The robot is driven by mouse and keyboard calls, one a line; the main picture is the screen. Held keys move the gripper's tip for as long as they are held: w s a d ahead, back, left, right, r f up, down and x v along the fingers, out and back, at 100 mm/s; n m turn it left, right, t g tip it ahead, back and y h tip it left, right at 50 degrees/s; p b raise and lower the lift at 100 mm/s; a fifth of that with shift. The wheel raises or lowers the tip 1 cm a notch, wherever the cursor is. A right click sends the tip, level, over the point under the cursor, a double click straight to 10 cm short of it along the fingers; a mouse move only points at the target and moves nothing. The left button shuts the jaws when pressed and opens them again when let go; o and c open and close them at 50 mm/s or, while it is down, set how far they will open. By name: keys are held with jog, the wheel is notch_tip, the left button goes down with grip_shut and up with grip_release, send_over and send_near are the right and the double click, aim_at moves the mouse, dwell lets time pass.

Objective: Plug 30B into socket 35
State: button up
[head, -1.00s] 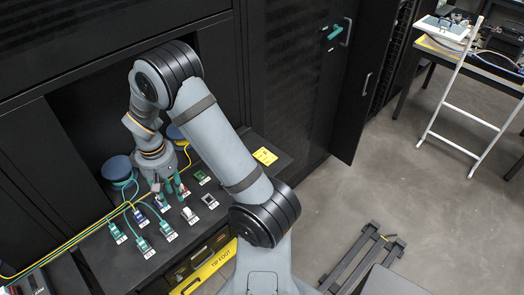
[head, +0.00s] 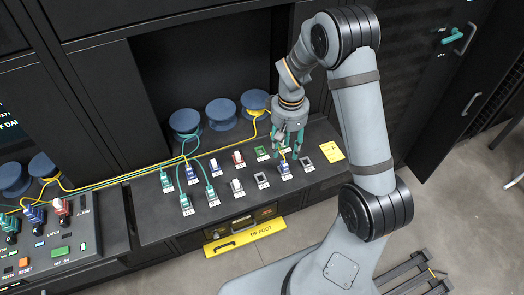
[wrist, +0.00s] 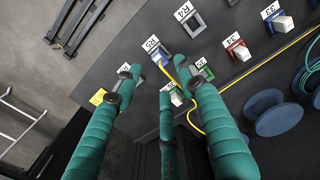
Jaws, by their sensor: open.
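A blue plug end (head: 284,168) with a yellow cable sits in a front-row socket of the black panel. In the wrist view my gripper (wrist: 155,85) is open and empty, with the plug beyond the fingertips. The fingers partly hide nearby sockets.
An empty grey socket (head: 262,178) lies left of the plug and another (head: 304,150) right of it. Several plugs fill the left side. Blue spools (head: 221,112) stand behind. The yellow cable (wrist: 192,115) loops close to my fingers. A yellow label (head: 332,151) lies at right.

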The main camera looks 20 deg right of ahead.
aim_at(284, 163)
notch_tip(284, 163, down, 8)
jog(key=b, duration=0.6)
jog(key=shift+f+b, duration=0.45)
jog(key=shift+b, duration=0.25)
jog(key=shift+b, duration=0.3)
dwell(0.4)
jog(key=shift+c, duration=0.7)
grip_shut()
jog(key=shift+r, duration=0.15)
